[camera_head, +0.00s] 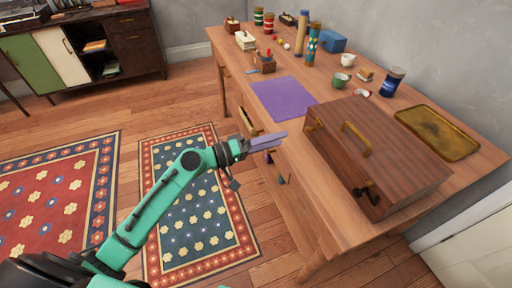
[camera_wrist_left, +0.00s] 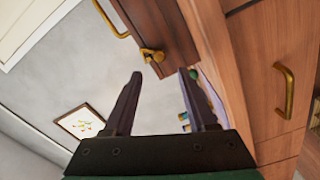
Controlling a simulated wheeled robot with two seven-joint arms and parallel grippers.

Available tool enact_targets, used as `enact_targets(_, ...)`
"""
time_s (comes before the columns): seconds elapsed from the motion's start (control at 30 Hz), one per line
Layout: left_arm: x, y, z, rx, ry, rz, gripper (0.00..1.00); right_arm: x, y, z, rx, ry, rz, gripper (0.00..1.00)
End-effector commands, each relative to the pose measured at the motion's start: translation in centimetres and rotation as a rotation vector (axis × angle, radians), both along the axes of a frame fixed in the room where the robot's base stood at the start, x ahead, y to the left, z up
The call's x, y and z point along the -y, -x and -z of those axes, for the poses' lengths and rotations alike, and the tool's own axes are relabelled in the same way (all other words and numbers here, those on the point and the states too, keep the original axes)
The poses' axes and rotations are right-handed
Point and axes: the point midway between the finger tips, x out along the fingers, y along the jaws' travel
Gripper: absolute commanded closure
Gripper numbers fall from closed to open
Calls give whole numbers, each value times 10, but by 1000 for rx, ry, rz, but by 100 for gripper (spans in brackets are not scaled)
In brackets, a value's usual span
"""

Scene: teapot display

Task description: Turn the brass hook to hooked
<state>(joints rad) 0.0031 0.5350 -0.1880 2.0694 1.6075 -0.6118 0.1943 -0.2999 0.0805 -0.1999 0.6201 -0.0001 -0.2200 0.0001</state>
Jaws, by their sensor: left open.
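A brown wooden box (camera_head: 375,160) with a brass handle on its lid stands on the table. A small brass hook (camera_wrist_left: 152,54) shows on the box in the left wrist view, beyond my fingertips and between them. In the head view a small brass fitting (camera_head: 314,126) shows at the box's left end; I cannot tell how the hook is turned. My left gripper (camera_head: 268,141) is off the table's front edge, left of the box and apart from it. In the left wrist view my left gripper (camera_wrist_left: 160,76) is open and empty. My right gripper is not in view.
A dark fitting (camera_head: 367,191) is on the box's near side. A drawer handle (camera_wrist_left: 285,90) shows right in the wrist view.

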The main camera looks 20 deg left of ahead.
Motion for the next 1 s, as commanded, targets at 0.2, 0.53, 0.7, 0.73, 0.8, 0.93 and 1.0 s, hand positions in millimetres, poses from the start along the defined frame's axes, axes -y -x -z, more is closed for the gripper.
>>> enact_targets(0.2,-43,33,4,-2,-1,0,43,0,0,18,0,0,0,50)
enact_targets(0.53,-54,40,0,1,-1,2,43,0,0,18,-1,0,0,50)
enact_targets(0.7,-54,40,0,1,0,1,43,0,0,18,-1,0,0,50)
enact_targets(0.73,-54,40,0,1,0,1,43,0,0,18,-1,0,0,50)
enact_targets(0.8,-55,39,1,-1,-1,0,43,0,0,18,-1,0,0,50)
enact_targets(0.93,-73,26,32,-37,-39,-71,43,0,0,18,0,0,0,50)
enact_targets(1.0,-96,14,73,-84,-96,-157,43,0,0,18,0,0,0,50)
